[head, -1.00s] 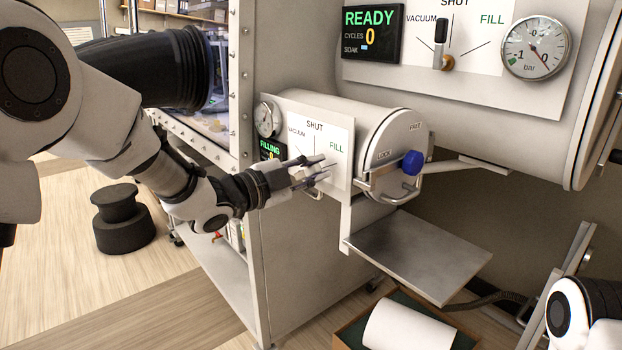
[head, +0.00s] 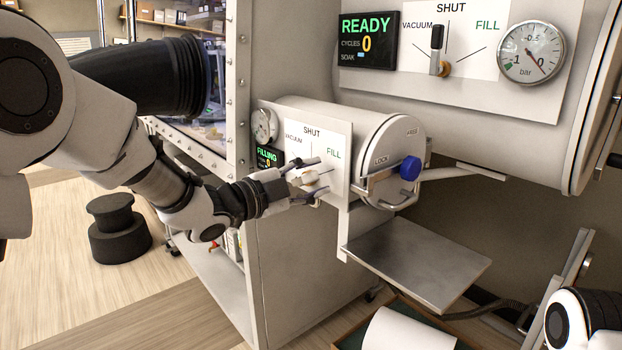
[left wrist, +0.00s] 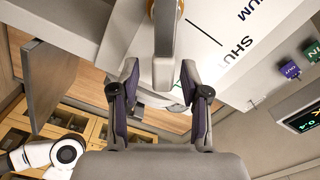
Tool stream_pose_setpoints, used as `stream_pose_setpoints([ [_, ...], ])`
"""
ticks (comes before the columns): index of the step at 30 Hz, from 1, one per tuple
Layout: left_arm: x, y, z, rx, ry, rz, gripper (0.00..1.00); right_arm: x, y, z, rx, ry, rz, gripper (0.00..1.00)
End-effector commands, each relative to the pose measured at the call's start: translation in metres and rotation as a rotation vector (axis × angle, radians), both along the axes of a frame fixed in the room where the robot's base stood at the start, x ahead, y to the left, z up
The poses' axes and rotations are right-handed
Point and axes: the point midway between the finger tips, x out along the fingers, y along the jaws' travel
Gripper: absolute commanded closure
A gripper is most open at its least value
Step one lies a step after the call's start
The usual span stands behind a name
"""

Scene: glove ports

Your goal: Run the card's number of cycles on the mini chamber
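The mini chamber (head: 352,122) is a white cylinder with a blue-knobbed door (head: 411,168) in the head view. Its display (head: 268,158) reads FILLING, with a small 0 below. Its panel (head: 335,138) is marked VACUUM, SHUT and FILL. My left gripper (head: 319,179) is open in front of this panel, fingers apart around the valve handle (head: 311,177). In the left wrist view the grey lever (left wrist: 165,45) stands between the spread fingers (left wrist: 163,92), with gaps on both sides. The handle's exact setting is partly hidden. My right gripper is out of view.
The large chamber above has a READY display (head: 368,40) with cycles 0, a lever (head: 436,48) upright at SHUT and a gauge (head: 531,52). A metal shelf (head: 418,258) lies below the mini chamber. A black stool (head: 118,230) stands on the floor at left.

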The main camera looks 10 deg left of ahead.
Motion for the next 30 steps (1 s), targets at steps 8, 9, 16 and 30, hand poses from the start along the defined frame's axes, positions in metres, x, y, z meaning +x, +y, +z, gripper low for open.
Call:
stream_pose_setpoints([
  [8, -0.023, 0.019, 0.002, -0.007, 0.0, 0.002, 0.54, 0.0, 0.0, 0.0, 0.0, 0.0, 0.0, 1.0],
  [9, -0.031, 0.026, 0.002, -0.008, 0.001, 0.004, 0.54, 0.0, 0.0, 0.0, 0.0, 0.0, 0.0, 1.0],
  [16, -0.077, 0.061, 0.002, -0.009, -0.001, 0.001, 0.54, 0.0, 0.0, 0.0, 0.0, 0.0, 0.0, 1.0],
  [30, -0.094, 0.074, 0.0, 0.001, 0.001, 0.0, 0.54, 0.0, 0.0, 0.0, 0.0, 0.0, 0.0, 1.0],
])
